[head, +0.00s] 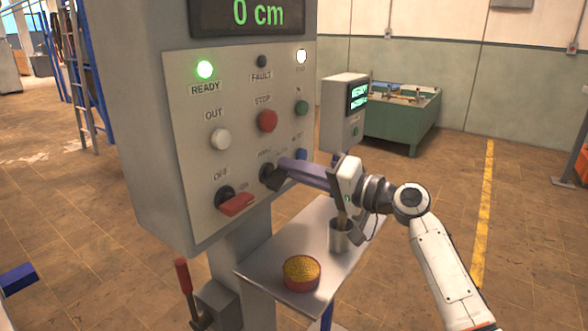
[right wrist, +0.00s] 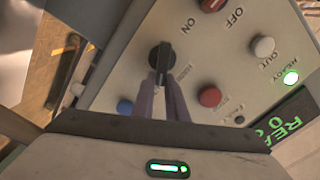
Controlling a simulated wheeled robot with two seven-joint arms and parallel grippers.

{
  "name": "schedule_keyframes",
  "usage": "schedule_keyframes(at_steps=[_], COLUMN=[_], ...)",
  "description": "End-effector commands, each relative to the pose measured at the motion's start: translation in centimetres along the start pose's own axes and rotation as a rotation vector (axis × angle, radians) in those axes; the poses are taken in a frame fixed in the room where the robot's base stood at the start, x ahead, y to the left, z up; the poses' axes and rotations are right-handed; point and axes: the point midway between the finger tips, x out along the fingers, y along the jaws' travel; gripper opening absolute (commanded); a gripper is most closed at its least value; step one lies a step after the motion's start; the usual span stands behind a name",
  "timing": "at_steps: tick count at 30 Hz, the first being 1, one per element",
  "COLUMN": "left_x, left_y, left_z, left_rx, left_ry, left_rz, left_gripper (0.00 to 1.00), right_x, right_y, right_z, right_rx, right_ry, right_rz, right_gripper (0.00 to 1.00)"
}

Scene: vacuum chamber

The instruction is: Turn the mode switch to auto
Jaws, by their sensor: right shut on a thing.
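The mode switch (head: 267,174) is a black rotary knob low on the grey control panel (head: 187,156), between the red power switch and a blue button. It also shows in the right wrist view (right wrist: 161,56). My right gripper (head: 280,170) reaches in from the right, with its purple fingers shut on the knob's black handle. In the right wrist view the fingers (right wrist: 164,82) lie on both sides of the handle. The labels around the knob are partly hidden by the fingers and blurred, so I cannot tell its setting. My left gripper is not in view.
The red power switch (head: 237,204), white OUT button (head: 220,139), red STOP button (head: 267,120) and blue button (head: 302,156) surround the knob. The READY lamp (head: 204,69) glows green.

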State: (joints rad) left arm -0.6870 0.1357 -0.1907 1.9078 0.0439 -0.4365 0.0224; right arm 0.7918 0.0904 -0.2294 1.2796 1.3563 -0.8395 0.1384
Motion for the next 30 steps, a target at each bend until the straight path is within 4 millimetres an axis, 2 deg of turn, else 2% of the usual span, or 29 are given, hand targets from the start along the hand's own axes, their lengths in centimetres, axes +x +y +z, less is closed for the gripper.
schedule_keyframes(at_steps=[5,6,9,20,23,30], left_x=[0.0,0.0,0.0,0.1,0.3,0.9], left_y=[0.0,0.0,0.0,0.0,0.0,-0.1], left_z=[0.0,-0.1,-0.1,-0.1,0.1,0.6], left_rx=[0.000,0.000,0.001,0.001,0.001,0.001], left_ry=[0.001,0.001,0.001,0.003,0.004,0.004], left_rz=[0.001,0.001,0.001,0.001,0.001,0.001], left_gripper=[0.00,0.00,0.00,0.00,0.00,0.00], right_x=[0.0,0.0,0.0,-0.6,-1.9,-6.7], right_y=[0.1,0.1,0.1,0.2,0.3,0.4], right_z=[0.1,0.1,0.1,0.0,0.1,0.1], right_rx=[0.005,0.004,0.003,0.001,0.000,-0.001], right_ry=[-0.001,-0.001,-0.001,0.000,0.001,0.000], right_rz=[0.001,0.001,0.001,0.001,0.002,0.003], right_gripper=[0.00,0.17,0.31,0.31,0.31,0.31])
